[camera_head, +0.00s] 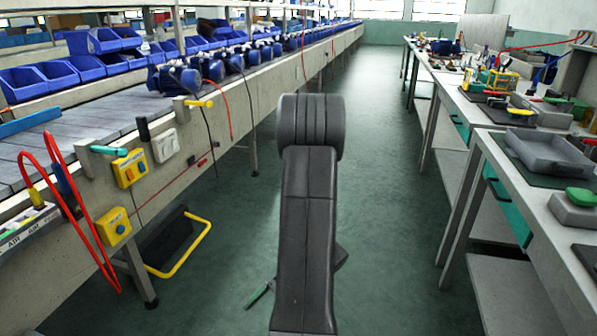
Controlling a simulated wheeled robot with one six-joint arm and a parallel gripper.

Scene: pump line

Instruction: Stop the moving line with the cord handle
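The line (75,125) is a grey slatted conveyor on the left, carrying a row of blue pumps (177,78) along its near side. A thin red cord runs along the line's side rail, with a small red piece (202,162) on it that looks like the cord handle. A single frame does not show whether the line moves.
Yellow control boxes (129,168) and a looped red hose (88,225) are on the line's near side. A yellow-edged pedal frame (190,247) stands low beside a leg. A green stick-like thing (257,294) shows beside my arm. Workbenches (505,150) line the right; the aisle floor (390,190) is clear.

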